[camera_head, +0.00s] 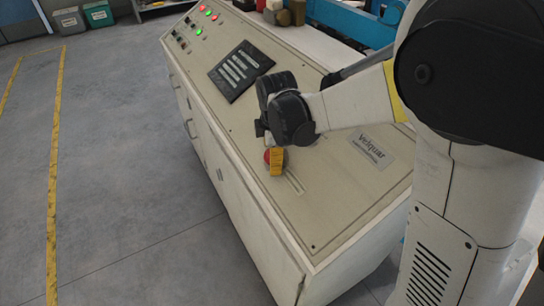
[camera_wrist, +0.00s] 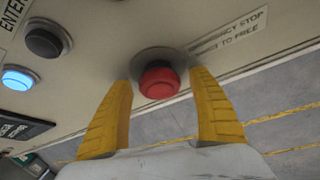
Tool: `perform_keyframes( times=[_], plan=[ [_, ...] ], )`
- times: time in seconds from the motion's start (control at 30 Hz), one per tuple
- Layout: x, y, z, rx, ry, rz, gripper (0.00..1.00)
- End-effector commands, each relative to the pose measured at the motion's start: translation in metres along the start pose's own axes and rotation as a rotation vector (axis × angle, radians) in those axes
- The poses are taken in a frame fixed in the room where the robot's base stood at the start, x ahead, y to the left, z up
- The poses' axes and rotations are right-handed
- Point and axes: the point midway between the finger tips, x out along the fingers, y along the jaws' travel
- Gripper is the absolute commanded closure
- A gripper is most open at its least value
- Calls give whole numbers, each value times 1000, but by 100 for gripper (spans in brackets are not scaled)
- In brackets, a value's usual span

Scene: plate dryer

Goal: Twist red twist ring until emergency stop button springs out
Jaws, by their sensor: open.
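The red emergency stop button (camera_wrist: 159,80) sits on a round grey collar (camera_wrist: 158,55) on the console face, with a partly legible label "EMERGENCY STOP" beside it. In the wrist view the yellow fingers of my gripper (camera_wrist: 163,106) stand apart, one on each side of the red button, with gaps visible between them and it. In the head view my gripper (camera_head: 277,162) is at the console's sloped panel, and a bit of the red button (camera_head: 267,156) shows beside the yellow finger. The twist ring cannot be told apart from the button's red head.
The cream console (camera_head: 330,190) has a dark slotted panel (camera_head: 240,70) and lit buttons (camera_head: 203,14) farther up. A black button (camera_wrist: 44,42) and a lit blue-white button (camera_wrist: 18,78) are left of the red one. Open floor (camera_head: 120,180) lies left of the console.

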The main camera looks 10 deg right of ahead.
Motion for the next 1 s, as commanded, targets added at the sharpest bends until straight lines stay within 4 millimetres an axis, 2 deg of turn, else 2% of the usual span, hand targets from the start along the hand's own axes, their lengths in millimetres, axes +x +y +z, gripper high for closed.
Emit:
perform_keyframes(
  times=[0.17, 0.2, 0.37, 0.73, 1.0],
  plan=[
    [0, 0, 0, 0, 0, 0, 30],
    [0, 0, 0, 0, 0, 0, 35],
    [0, 0, 0, 0, 0, 0, 83],
    [0, 0, 0, 22, 0, 11, 84],
    [0, -1, 0, 145, 1, 79, 84]
  ],
)
